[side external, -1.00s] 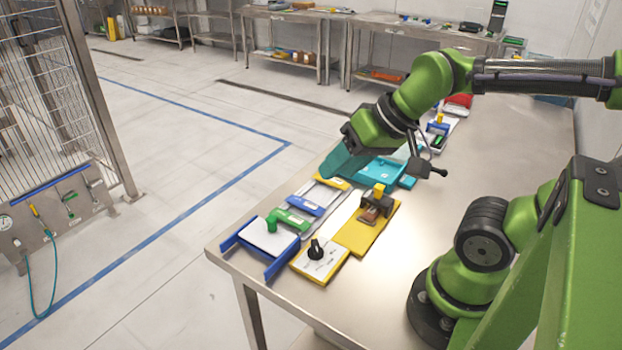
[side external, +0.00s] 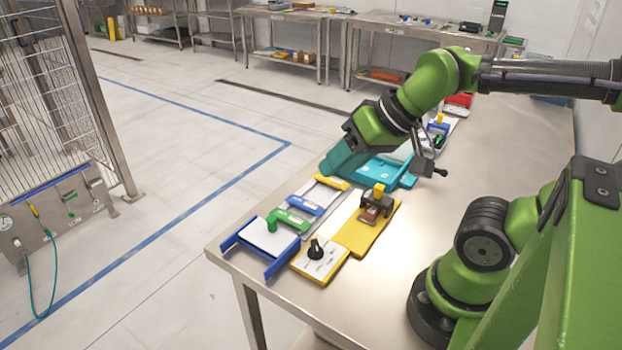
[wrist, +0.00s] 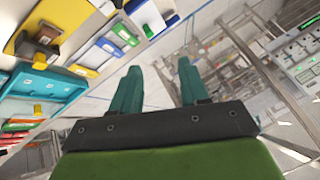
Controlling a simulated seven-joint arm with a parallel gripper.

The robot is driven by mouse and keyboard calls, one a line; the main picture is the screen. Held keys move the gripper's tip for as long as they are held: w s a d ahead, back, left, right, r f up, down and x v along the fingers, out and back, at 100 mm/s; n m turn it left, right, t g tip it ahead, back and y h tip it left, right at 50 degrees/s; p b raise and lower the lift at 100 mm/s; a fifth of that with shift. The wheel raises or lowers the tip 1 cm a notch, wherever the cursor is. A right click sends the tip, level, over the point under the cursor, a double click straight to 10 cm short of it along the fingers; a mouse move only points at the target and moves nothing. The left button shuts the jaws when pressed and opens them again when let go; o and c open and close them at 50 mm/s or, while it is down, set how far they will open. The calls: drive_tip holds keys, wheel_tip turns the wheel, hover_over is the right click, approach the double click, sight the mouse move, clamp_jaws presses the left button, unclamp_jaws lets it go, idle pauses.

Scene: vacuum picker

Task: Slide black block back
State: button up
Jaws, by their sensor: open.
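A dark block (side external: 380,196) with a yellow top stands on the yellow board (side external: 356,240) in the side view, beside a brown block (side external: 369,216). It is the closest match to a black block that I can make out. In the wrist view the dark block (wrist: 47,36) is at the upper left on its yellow board. My gripper (side external: 328,167) has teal fingers and hangs above the back left of that board, apart from the block. In the wrist view my gripper (wrist: 160,64) is open, with nothing between its fingers.
A panel with a black knob (side external: 315,250) lies at the table's front corner. A blue-sided tray (side external: 268,240) and a rail with green (side external: 291,219) and blue (side external: 306,204) sliders lie left of the yellow board. A teal tray (side external: 385,168) is behind. The table's right side is bare.

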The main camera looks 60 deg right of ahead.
drive_tip(key=n+g+h, duration=0.2)
drive_tip(key=n+g, duration=0.2)
drive_tip(key=g, duration=0.3)
hover_over(379, 188)
wheel_tip(379, 188, down, 2)
wheel_tip(379, 188, down, 17)
drive_tip(key=shift+r, duration=0.15)
clamp_jaws()
